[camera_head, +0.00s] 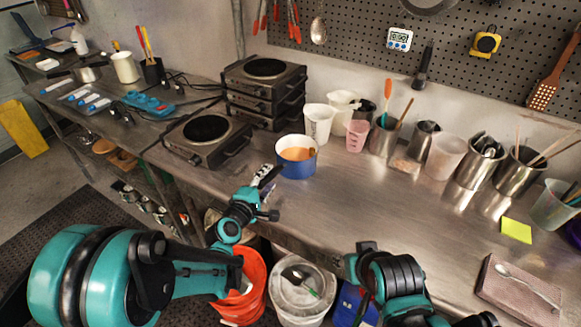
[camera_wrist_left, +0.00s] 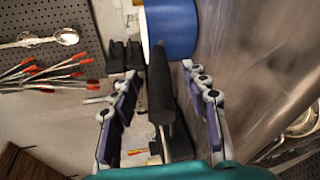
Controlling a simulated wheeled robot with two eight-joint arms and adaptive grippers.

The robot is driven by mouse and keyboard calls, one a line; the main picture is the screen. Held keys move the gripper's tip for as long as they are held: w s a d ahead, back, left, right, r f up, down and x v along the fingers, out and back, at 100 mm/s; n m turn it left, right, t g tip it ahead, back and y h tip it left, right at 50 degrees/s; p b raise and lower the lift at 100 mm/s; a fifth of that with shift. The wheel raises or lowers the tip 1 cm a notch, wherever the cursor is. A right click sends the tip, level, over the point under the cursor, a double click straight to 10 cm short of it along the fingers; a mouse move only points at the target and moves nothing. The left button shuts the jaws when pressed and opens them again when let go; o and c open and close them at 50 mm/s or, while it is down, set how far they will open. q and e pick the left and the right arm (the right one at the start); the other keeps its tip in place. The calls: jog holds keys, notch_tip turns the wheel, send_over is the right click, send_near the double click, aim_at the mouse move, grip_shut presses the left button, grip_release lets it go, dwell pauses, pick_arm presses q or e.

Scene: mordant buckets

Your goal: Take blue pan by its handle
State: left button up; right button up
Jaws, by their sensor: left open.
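The blue pan (camera_head: 297,168) stands on the metal bench near its front edge, with an orange-brown content inside. In the left wrist view the blue pan (camera_wrist_left: 172,28) is at the top, and its black handle (camera_wrist_left: 160,88) points down toward my wrist. My left gripper (camera_head: 266,177) is just left of the pan at the bench edge. In the left wrist view my left gripper (camera_wrist_left: 162,88) is open, with the handle between its two fingers and a gap on each side. The handle is mostly hidden by the gripper in the head view.
A hot plate (camera_head: 207,136) is left of the pan, with stacked hot plates (camera_head: 264,95) behind. White cups (camera_head: 318,122) and steel containers (camera_head: 384,138) line the wall. Free bench lies right of the pan. An orange bucket (camera_head: 252,285) and a white bucket (camera_head: 302,296) stand below.

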pick_arm(q)
jog(key=shift+x, duration=1)
grip_shut()
jog(key=shift+r, duration=0.15)
